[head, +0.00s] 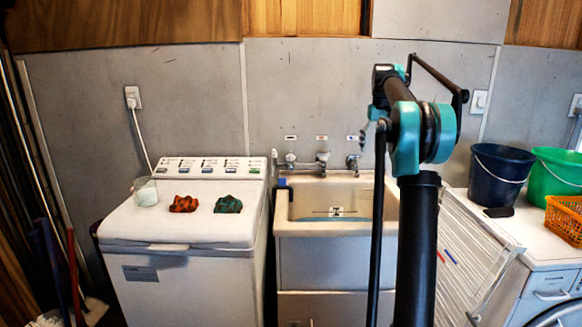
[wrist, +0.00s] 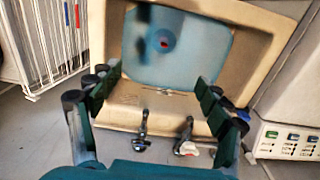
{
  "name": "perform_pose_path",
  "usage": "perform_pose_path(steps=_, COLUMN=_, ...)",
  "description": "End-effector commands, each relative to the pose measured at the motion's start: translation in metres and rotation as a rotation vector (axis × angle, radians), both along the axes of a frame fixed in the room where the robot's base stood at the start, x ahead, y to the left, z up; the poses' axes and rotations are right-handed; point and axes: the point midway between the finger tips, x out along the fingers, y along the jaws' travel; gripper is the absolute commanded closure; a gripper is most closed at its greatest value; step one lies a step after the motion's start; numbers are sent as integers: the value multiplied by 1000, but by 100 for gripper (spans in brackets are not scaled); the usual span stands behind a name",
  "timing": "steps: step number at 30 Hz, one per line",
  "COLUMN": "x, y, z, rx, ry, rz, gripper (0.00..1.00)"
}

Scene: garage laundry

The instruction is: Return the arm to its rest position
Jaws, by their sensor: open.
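My gripper (wrist: 155,80) is open in the wrist view, its fingers spread apart with nothing between them. It hangs over the utility sink (wrist: 108,112), which appears upside down with its basin between and beyond the fingers. In the head view my arm rises in front of the right side of the sink (head: 325,245) and bends at a teal joint. The gripper is mostly hidden behind the arm there. Nothing appears held.
A white washer (head: 180,228) at left carries a red cloth (head: 184,204), a green cloth (head: 228,204) and a glass (head: 145,191). Taps (head: 322,160) project from the wall. A drying rack (head: 470,245), dark bucket (head: 500,175), green bucket (head: 558,171) and orange basket (head: 565,220) stand right.

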Motion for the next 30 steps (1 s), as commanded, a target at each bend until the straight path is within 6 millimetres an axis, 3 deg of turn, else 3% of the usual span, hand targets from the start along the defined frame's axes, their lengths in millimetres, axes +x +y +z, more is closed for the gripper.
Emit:
perform_pose_path(steps=11, x=-19, y=15, z=-19, rx=-5, ry=-34, rz=3, gripper=22)
perform_pose_path(steps=17, x=-40, y=30, z=-40, rx=-8, ry=-65, rz=6, gripper=22)
perform_pose_path(steps=23, x=-86, y=52, z=-79, rx=-12, ry=-115, rz=8, gripper=22)
perform_pose_path(steps=30, x=-178, y=84, z=-152, rx=-15, ry=-198, rz=12, gripper=22)
